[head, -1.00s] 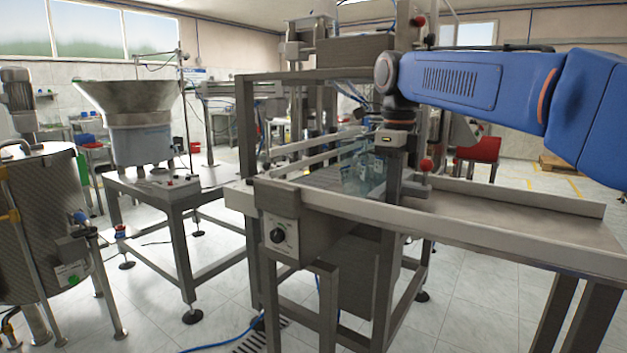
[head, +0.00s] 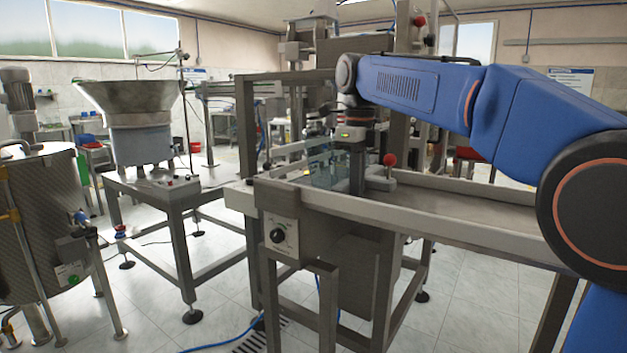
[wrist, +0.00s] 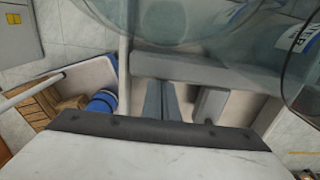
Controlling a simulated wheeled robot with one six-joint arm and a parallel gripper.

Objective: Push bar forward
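The grey push bar (wrist: 230,75) crosses the upper part of the wrist view, just beyond my gripper's fingertips. In the head view, a grey block with a red knob (head: 390,159) stands over the conveyor, right beside my gripper. Clear bottles (head: 328,168) stand on the conveyor to the left of my gripper; large see-through bottles (wrist: 160,20) also fill the top of the wrist view. My gripper (wrist: 162,88) points down with its two fingers close together, and nothing shows between them. The tips appear to be against the bar, but exact contact is hard to see.
The conveyor (head: 460,206) has pale side rails and an empty stretch on the right. A control box with a black dial (head: 278,235) hangs at its front. A machine frame (head: 244,125) rises around the conveyor. A cap hopper (head: 130,110) on a table stands at left.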

